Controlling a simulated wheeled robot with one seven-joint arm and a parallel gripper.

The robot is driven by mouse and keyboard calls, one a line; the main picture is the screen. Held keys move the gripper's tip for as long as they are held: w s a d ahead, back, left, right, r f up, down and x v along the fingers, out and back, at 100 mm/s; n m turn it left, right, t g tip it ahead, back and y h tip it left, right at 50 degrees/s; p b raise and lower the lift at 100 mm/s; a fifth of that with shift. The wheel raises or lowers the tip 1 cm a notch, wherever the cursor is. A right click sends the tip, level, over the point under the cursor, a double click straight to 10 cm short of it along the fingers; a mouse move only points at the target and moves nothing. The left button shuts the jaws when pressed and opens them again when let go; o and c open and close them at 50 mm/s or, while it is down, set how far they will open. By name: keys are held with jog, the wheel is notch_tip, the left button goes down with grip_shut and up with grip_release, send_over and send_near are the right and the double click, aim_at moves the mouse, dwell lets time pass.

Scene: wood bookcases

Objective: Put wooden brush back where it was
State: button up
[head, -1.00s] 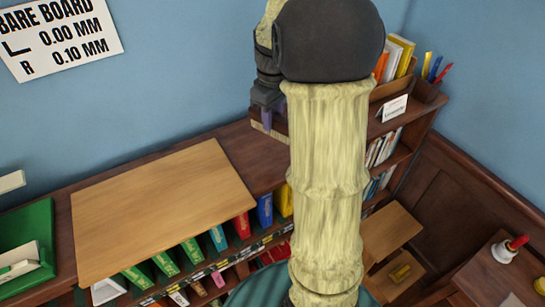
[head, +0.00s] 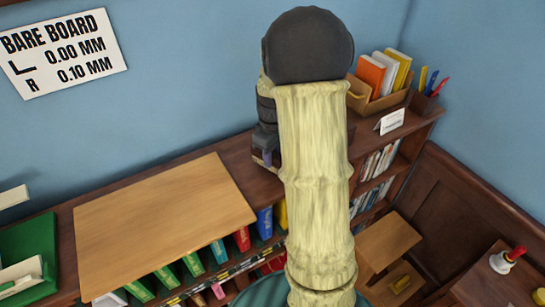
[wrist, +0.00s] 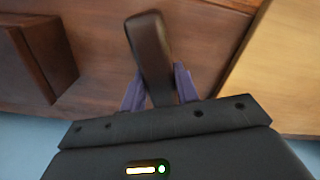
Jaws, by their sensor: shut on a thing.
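The wooden brush shows in the wrist view as a dark brown handle (wrist: 152,50) between the two purple fingers. My gripper (wrist: 158,86) is shut on it, and the handle points away from the palm, over a brown wood surface. In the head view my gripper (head: 265,158) is just above the bookcase top, partly behind my pale arm. The brush cannot be made out there. Whether it touches the wood is unclear.
A light wood board (head: 160,215) lies on the bookcase top left of my gripper. To the right stand a book box (head: 372,103) and a white card (head: 391,121). The wrist view shows a dark wooden block (wrist: 48,55) at left.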

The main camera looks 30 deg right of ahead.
jog(key=shift+w+f, duration=0.15)
jog(key=shift+f, duration=0.75)
jog(key=shift+a, duration=0.15)
jog(key=shift+f, duration=0.1)
jog(key=o, duration=1)
jog(key=shift+d, duration=0.25)
jog(key=shift+s, duration=0.25)
jog(key=shift+a, duration=0.1)
